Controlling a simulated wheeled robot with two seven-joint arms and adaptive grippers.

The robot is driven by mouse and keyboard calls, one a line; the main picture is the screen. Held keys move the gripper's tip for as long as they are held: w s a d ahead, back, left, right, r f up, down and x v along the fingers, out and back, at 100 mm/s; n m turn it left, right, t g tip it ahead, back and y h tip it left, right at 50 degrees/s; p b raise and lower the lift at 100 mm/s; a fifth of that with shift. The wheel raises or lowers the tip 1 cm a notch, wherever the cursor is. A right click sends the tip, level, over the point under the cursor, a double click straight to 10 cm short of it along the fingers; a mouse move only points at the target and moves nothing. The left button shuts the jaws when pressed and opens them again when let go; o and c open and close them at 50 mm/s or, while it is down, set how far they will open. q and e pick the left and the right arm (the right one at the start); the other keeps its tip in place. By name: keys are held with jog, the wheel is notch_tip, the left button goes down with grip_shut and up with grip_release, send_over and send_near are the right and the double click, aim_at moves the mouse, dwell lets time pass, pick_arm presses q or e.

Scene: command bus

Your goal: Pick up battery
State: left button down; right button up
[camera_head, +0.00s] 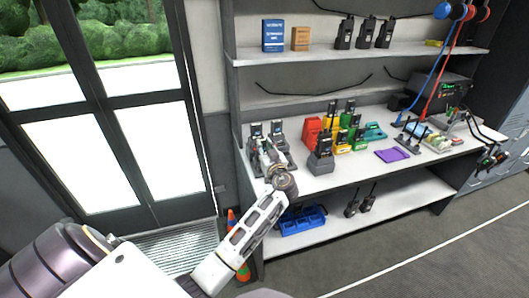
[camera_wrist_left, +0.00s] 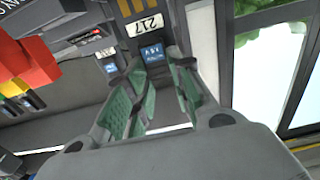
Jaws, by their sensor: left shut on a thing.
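My left gripper (camera_head: 265,157) reaches over the left end of the workbench, by two dark upright devices (camera_head: 276,129) in grey bases. In the left wrist view my left gripper (camera_wrist_left: 160,85), with green-padded fingers, is shut on a small dark block with a blue label, which I take for the battery (camera_wrist_left: 153,51). It is at the fingertips, close in front of a dark holder (camera_wrist_left: 135,8) with a white tag reading 217 (camera_wrist_left: 144,26). Whether the block is clear of the holder cannot be told. My right gripper is not in view.
The workbench (camera_head: 318,182) carries a radio in a grey base (camera_head: 320,153), red, yellow and green holders with radios, and a purple mat (camera_head: 392,155). A shelf (camera_head: 340,55) runs above. A blue tray (camera_head: 302,218) lies below. A glass door (camera_head: 130,120) stands left.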

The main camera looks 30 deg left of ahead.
pick_arm(q)
notch_tip(320, 180, up, 8)
jog(key=shift+f, duration=0.2)
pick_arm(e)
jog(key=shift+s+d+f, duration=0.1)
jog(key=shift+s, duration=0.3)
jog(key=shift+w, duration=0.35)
